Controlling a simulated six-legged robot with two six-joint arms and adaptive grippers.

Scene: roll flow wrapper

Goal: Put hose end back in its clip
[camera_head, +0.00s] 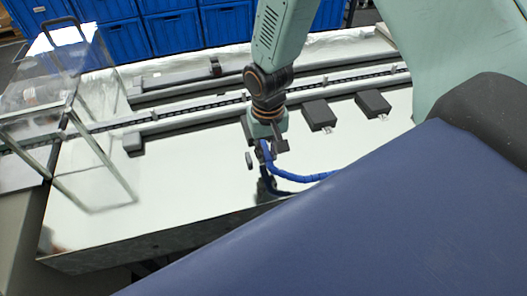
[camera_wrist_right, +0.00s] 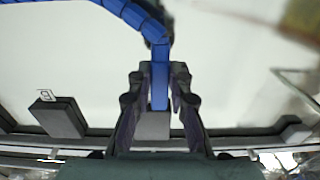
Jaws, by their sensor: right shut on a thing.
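The blue segmented hose (camera_head: 300,178) curves over the bright metal surface and runs out of sight behind the large dark blue panel. My right gripper (camera_head: 265,158) is low over the surface, near the middle of the head view. In the right wrist view, the fingers of my right gripper (camera_wrist_right: 155,98) are on both sides of the straight blue hose end (camera_wrist_right: 159,85), shut on it. A small grey block (camera_wrist_right: 152,126) shows at the hose end's lower tip; I cannot tell whether it is the clip. My left gripper is out of view.
Dark blocks (camera_head: 319,115) (camera_head: 373,103) stand beside the long rail (camera_head: 220,107), with another dark block (camera_head: 133,144) at left. A clear framed guard (camera_head: 75,95) stands at left. The dark blue panel (camera_head: 370,230) fills the lower right.

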